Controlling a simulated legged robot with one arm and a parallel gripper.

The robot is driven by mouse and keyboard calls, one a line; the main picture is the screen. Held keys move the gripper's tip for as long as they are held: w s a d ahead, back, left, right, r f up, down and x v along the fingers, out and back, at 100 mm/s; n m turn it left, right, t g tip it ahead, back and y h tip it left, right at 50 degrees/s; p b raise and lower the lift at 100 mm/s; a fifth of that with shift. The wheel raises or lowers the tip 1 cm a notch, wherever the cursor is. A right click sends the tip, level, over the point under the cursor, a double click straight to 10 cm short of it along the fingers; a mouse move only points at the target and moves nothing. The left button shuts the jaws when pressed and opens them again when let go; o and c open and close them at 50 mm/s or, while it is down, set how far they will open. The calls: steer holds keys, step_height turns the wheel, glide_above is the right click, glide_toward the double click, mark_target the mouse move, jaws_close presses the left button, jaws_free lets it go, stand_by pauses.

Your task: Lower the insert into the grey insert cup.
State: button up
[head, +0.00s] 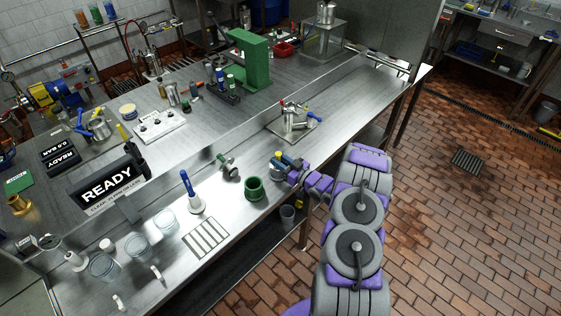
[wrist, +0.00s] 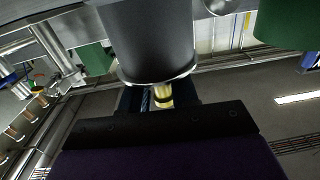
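The grey insert cup (wrist: 150,40) fills the upper middle of the wrist view, which looks upside down; its bright rim faces my gripper. The insert (wrist: 163,97), pale yellow with a dark band, shows at that rim between the dark fingers of my gripper (wrist: 160,98). My gripper seems shut on it. How much of the insert is inside the cup is hidden. In the head view my gripper (head: 288,163) is low over the bench's front part, beside the grey cup (head: 276,168), which is small and partly covered there.
A green cup (head: 254,188) stands left of my gripper. A metal valve fitting (head: 293,122) stands behind. The bench's front edge is close to my arm.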

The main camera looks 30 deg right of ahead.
steer(key=o, duration=0.4)
steer(key=shift+s+f, duration=0.1)
steer(key=p+v, duration=0.1)
steer(key=v, duration=1.6)
steer(key=shift+d+p, duration=0.15)
steer(key=shift+p, duration=0.15)
